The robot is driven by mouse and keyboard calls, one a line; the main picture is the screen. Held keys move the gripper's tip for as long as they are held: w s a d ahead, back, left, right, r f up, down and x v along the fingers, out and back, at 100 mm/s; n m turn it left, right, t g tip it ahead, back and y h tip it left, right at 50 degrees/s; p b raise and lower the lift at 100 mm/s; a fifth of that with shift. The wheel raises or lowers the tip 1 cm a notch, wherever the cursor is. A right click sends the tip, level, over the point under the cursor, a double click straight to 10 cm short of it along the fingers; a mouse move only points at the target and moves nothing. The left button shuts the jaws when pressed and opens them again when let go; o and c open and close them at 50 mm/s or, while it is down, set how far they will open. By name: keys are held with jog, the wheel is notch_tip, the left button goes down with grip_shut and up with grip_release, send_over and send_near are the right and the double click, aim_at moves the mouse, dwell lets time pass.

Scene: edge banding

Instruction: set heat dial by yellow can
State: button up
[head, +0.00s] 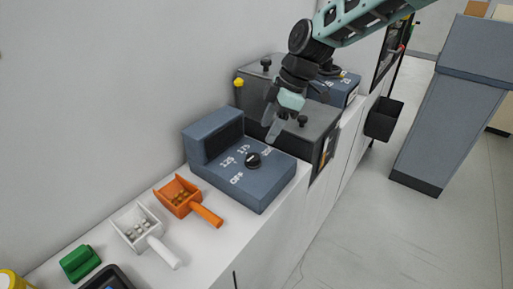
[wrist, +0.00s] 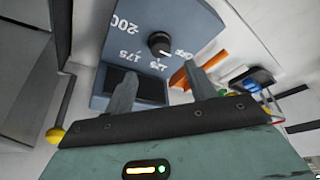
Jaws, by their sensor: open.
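The heat dial (head: 254,160) is a round black knob on top of a blue-grey control box (head: 240,185). White marks around it read OFF, 125, 175 and, in the wrist view, 200. The dial also shows in the wrist view (wrist: 160,43); a small white mark is on it, but I cannot tell surely which setting it points at. The yellow can (head: 10,280) is cut off at the lower left corner, and no writing on it shows. My gripper (head: 272,127) is above and behind the dial, apart from it. Its fingers (wrist: 163,88) are spread and empty.
An orange scoop (head: 180,194) and a white scoop (head: 137,228) hold small pellets. A green block (head: 80,263) and a dark device (head: 106,279) lie nearer the can. A dark machine with a yellow ball knob (head: 238,83) stands behind the box, close to my arm.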

aim_at(254, 156)
jog(key=p+x, duration=0.2)
jog(key=x, duration=0.7)
jog(key=shift+r, duration=0.1)
jog(key=c, duration=1)
